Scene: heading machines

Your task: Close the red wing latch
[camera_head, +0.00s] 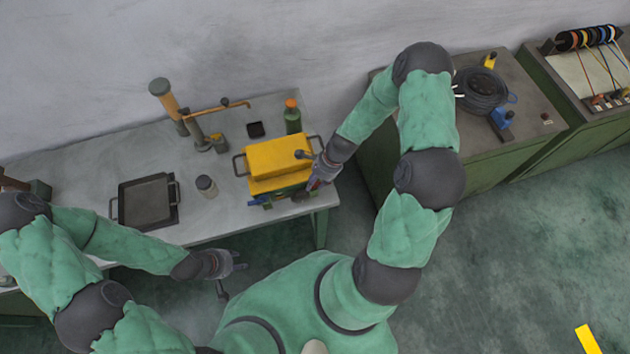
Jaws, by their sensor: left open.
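A yellow-lidded box (275,158) stands near the front right edge of the grey workbench, with a handle on each side and a darker lower body. A small reddish patch (312,184) shows at its front right corner beside my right gripper. It may be the red wing latch, but it is too small to tell its position. My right gripper (320,177) is at that corner, close to the box. Its fingers are too small and covered to tell whether they are open or touch it. My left gripper (233,278) is open and empty in front of the bench edge.
On the bench are a black tray (146,201), a grey jar (206,187), a green bottle (292,117) and a post with a wooden arm (220,107). A green cabinet at the right carries a cable coil (483,91).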

